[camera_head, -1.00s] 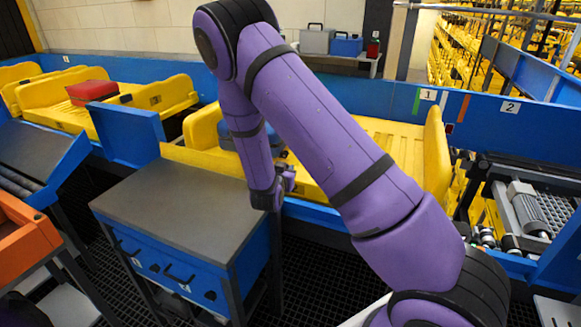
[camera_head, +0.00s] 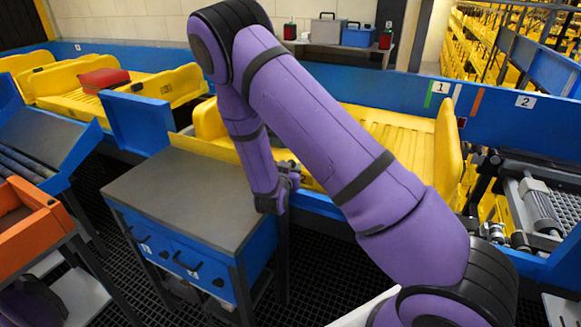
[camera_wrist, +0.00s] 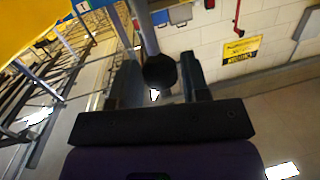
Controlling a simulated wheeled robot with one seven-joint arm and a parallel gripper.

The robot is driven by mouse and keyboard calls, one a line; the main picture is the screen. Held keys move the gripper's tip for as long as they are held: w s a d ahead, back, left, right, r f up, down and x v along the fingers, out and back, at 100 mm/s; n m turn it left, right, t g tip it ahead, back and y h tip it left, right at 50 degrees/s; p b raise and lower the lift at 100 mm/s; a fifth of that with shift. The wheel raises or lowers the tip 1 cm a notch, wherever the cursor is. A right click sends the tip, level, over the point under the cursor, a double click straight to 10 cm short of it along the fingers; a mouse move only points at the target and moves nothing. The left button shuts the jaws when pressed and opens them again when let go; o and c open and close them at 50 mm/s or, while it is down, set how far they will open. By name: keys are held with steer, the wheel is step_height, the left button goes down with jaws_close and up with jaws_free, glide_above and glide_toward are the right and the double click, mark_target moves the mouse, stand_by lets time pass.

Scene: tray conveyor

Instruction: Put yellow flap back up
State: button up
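A yellow tray (camera_head: 385,133) stands on the conveyor behind my arm. A yellow strip (camera_head: 205,149), which looks like a flap folded down, runs along its near side above the blue cabinet. My arm hides part of the tray and the strip's right end. My gripper (camera_head: 291,172) is small and partly hidden by the wrist in the head view, in front of the tray's near edge. In the wrist view my gripper (camera_wrist: 160,88) has its two dark fingers apart. A dark round end of a grey post (camera_wrist: 160,71) shows between them; I cannot tell if they touch it.
A blue cabinet with a grey top (camera_head: 185,195) stands in front of the conveyor. A red case (camera_head: 103,78) lies in the left yellow tray. A blue rail (camera_head: 500,108) runs behind the conveyor. An orange bin (camera_head: 40,225) is at the left. Dark grating covers the floor.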

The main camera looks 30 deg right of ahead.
steer(key=shift+o, duration=1.3)
steer(key=v, duration=1)
steer(key=shift+s+a, duration=0.25)
steer(key=shift+s, duration=0.05)
steer(key=shift+w+r, duration=0.1)
